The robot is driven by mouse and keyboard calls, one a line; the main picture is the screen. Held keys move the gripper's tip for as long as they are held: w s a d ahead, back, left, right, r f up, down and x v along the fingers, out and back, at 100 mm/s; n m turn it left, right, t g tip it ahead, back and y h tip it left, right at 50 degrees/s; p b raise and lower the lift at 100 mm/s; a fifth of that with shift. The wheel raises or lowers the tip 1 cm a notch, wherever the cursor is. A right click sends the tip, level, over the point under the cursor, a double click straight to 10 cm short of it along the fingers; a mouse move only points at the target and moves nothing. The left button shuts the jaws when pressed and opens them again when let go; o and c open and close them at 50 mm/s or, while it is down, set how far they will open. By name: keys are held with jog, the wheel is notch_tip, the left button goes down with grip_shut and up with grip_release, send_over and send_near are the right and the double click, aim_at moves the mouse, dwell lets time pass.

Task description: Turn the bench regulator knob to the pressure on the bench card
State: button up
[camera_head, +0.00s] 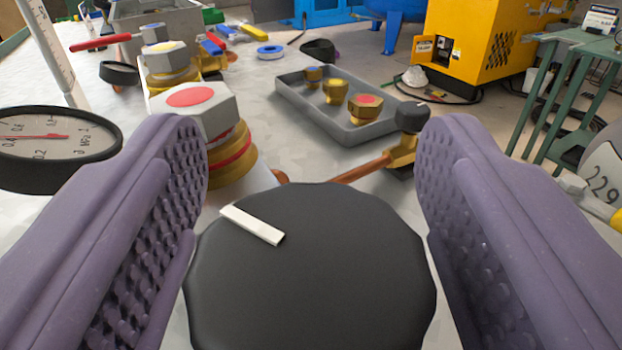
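The regulator knob (330,285) is a large black scalloped disc with a white pointer mark, low in the middle of the view. The mark points to the knob's upper left. I cannot make out a bench card with a readable pressure.
Brass valves with hex caps (195,110) stand close behind the left finger. A grey tray (350,130) with several brass fittings lies behind the knob, near a black-capped brass valve (408,125). A yellow machine (490,45) and a green stand (565,80) are farther back.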

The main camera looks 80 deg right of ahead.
jog(key=s+a+p, duration=0.1)
jog(key=a, duration=0.6)
jog(key=shift+a+p, duration=0.35)
jog(key=shift+p, duration=0.05)
